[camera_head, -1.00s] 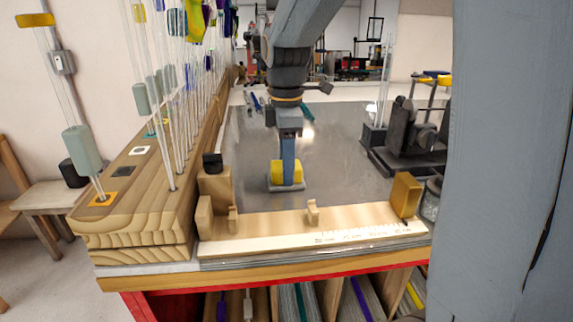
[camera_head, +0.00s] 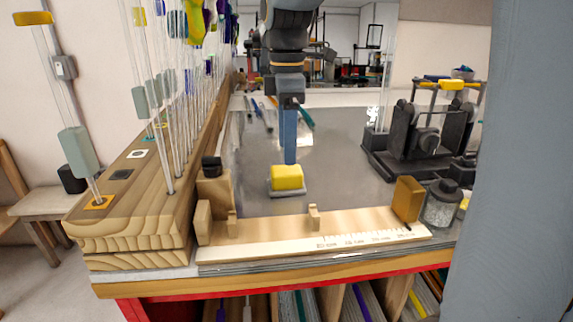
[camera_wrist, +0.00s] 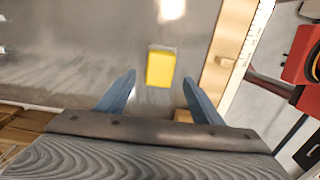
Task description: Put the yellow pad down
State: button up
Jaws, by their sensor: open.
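The yellow pad (camera_head: 287,177) sits on a small pale base on the grey metal work surface (camera_head: 340,172), just behind the wooden ruler jig. My gripper (camera_head: 290,160) is above and just behind the pad in the head view, apart from it. In the wrist view the yellow pad (camera_wrist: 160,67) lies ahead of and between the two blue fingers, clear of both. My gripper (camera_wrist: 158,88) is open and holds nothing.
The wooden ruler jig (camera_head: 330,235) runs along the front edge. A wooden rack (camera_head: 130,205) of upright glass rods stands at left. A dark machine (camera_head: 430,135) and a glass jar (camera_head: 441,205) stand at right. The metal surface around the pad is mostly clear.

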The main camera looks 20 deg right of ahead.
aim_at(287, 170)
jog(key=shift+r+b, duration=0.3)
jog(key=shift+r, duration=2.25)
jog(key=shift+r, duration=0.1)
